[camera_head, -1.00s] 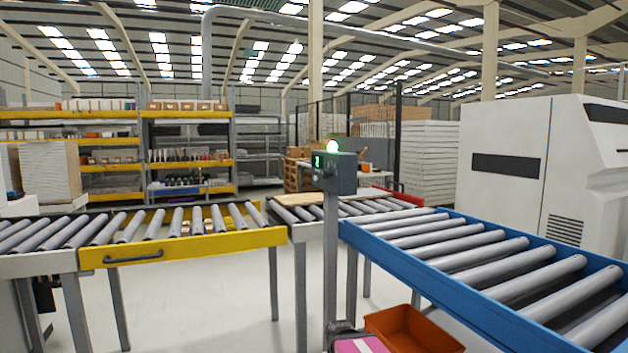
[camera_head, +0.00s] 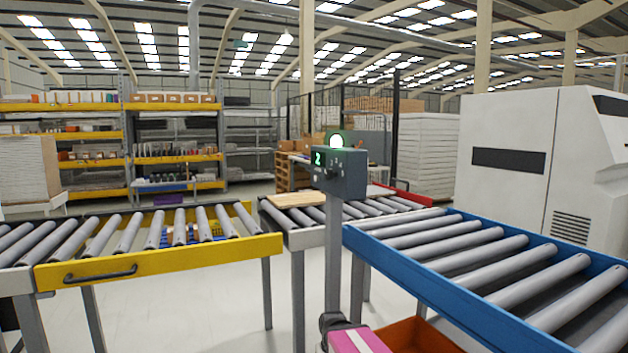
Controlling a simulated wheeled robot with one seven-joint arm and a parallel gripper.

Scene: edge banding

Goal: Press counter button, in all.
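A dark grey counter box (camera_head: 340,172) stands on a grey post between the roller conveyors. Its small green display (camera_head: 318,158) appears to read 2. A round green-white lamp (camera_head: 335,141) glows on its top. Small dark and light controls show on its face, but they are too small to tell which is the button. My gripper is not in this view.
A yellow-fronted roller section (camera_head: 160,262) with a black handle is at left, a blue-railed conveyor (camera_head: 455,265) at right. A wooden board (camera_head: 294,200) lies on the rollers behind. An orange bin (camera_head: 425,338) and a pink-topped object (camera_head: 357,341) are low in front.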

